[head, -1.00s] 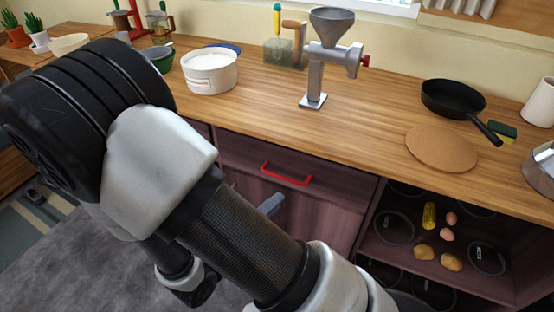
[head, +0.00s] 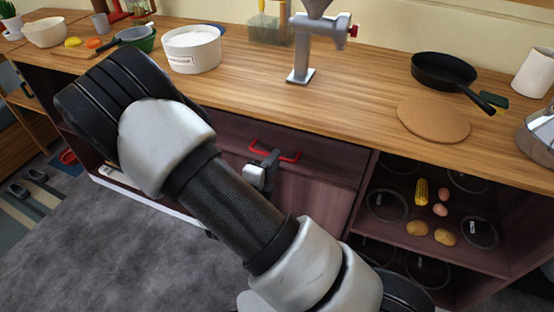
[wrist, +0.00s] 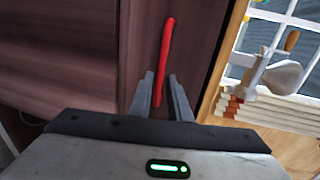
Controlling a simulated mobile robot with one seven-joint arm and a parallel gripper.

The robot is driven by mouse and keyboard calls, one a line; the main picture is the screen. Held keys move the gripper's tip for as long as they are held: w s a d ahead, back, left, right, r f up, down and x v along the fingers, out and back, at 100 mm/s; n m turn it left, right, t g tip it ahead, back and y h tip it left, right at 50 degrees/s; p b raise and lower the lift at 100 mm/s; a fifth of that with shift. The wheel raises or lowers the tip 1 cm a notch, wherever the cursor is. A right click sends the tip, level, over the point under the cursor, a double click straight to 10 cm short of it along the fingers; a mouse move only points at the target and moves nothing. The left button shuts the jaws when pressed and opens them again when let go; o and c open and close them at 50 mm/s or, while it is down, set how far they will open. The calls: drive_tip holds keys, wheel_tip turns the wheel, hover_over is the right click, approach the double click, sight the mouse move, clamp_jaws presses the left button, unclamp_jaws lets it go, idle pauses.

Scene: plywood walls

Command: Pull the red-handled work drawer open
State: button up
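The work drawer (head: 325,159) is a dark wood front under the countertop, and it looks shut. In the wrist view the red handle (wrist: 166,50) runs away from the gap between my two grey fingers. In the wrist view my gripper (wrist: 162,88) is open, with a finger on each side of the handle's near end. Contact cannot be told.
Right of the drawer is an open shelf with corn (head: 421,191), potatoes and round burner-like discs. The countertop above holds a grinder (head: 302,60), a white pot (head: 191,50), a black pan (head: 443,70) and a cork mat (head: 433,120). Grey floor lies in front.

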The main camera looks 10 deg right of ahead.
drive_tip(key=shift+x, duration=1.4)
clamp_jaws()
drive_tip(key=shift+s+a, duration=0.1)
drive_tip(key=shift+a, duration=0.05)
